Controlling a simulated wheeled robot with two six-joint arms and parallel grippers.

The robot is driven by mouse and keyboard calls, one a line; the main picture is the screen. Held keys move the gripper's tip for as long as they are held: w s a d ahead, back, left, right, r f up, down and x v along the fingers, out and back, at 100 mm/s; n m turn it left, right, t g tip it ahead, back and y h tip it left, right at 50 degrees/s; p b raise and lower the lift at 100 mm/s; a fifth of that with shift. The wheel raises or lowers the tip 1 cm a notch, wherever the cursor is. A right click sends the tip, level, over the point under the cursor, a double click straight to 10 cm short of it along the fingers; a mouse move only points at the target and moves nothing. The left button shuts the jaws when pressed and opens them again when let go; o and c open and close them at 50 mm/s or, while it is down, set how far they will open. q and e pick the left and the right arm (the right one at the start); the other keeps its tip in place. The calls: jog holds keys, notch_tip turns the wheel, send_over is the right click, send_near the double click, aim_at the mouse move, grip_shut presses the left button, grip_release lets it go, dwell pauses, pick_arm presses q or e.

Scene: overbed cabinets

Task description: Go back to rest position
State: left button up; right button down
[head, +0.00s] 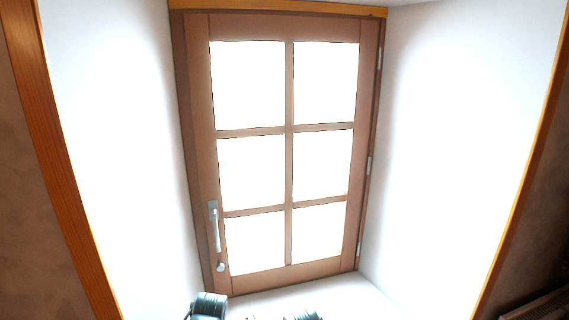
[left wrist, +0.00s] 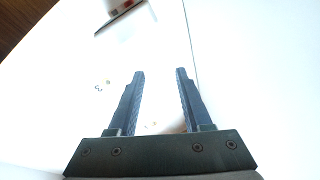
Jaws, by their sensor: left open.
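My left gripper (left wrist: 160,74) shows in the left wrist view. Its two dark fingers are apart, and nothing is between them. Behind the fingers is a bright white surface (left wrist: 60,95) with small marks on it. In the head view, dark green parts show at the bottom edge, cut off by the frame; I cannot make out any gripper fingers there. My right gripper is not in view.
A wooden-framed door (head: 288,135) with six bright panes and a silver handle (head: 214,228) fills the middle, closed, inside a white recess. Wooden trim (head: 60,150) edges the recess. A red and grey thing (left wrist: 122,6) is cut off at the wrist view's top.

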pick_arm(q)
jog(key=s+d+r+m+p, duration=0.1)
jog(key=s+d+r+p, duration=0.1)
jog(key=d, duration=0.4)
jog(key=s+d+r+m+g+p, duration=0.1)
jog(key=s+d+r+p, duration=0.1)
jog(key=s+d, duration=0.3)
jog(key=shift+s+d+g, duration=0.3)
jog(key=shift+d, duration=0.55)
notch_tip(320, 180, down, 5)
jog(key=b, duration=0.5)
jog(key=shift+f, duration=0.15)
dwell(0.6)
